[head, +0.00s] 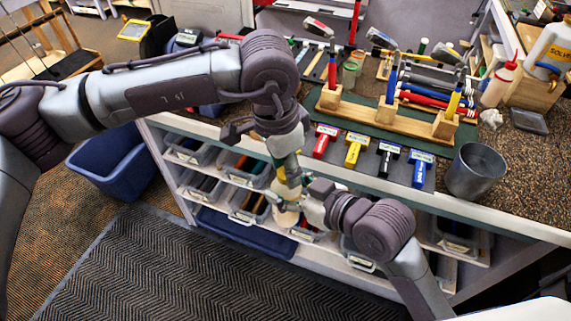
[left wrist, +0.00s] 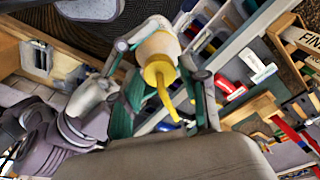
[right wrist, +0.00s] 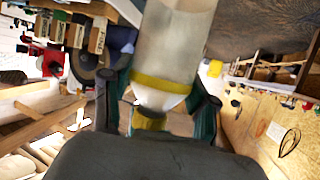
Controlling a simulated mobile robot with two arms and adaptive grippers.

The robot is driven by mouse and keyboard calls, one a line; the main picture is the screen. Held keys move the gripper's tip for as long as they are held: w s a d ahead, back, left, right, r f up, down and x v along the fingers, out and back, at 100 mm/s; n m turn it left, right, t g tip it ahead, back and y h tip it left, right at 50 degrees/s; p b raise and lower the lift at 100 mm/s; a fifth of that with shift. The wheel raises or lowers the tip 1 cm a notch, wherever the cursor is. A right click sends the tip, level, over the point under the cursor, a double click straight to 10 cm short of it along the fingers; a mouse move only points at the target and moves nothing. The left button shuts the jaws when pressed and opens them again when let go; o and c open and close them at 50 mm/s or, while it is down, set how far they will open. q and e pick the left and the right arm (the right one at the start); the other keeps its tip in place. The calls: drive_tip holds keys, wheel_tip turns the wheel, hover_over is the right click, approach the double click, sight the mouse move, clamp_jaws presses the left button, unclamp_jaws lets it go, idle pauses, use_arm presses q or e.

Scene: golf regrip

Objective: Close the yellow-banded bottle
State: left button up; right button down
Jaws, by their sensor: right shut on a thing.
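The bottle (head: 286,216) is pale and stands out in front of the bench, with yellow at its upper end. In the right wrist view its translucent body (right wrist: 178,42) carries a yellow band (right wrist: 163,91) above a pale taper. My right gripper (head: 308,203) is shut on the bottle, fingers on both sides. In the left wrist view a yellow cap with a long spout (left wrist: 160,74) lies against the bottle's end, pointing toward my left palm. I cannot tell whether it is fastened. My left gripper (left wrist: 165,100) is open, its green fingers on either side of the cap.
The bench holds a wooden club stand (head: 395,118), several labelled colored tools (head: 355,150), a metal cup (head: 474,172), a red-tipped squeeze bottle (head: 498,82) and a solvent jug (head: 552,48). Drawer bins (head: 245,170) lie below. A blue tub (head: 112,165) stands on the floor at left.

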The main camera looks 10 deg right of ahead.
use_arm(q)
drive_tip(key=shift+o, duration=0.6)
drive_tip(key=shift+r, duration=2.25)
drive_tip(key=shift+c, duration=0.4)
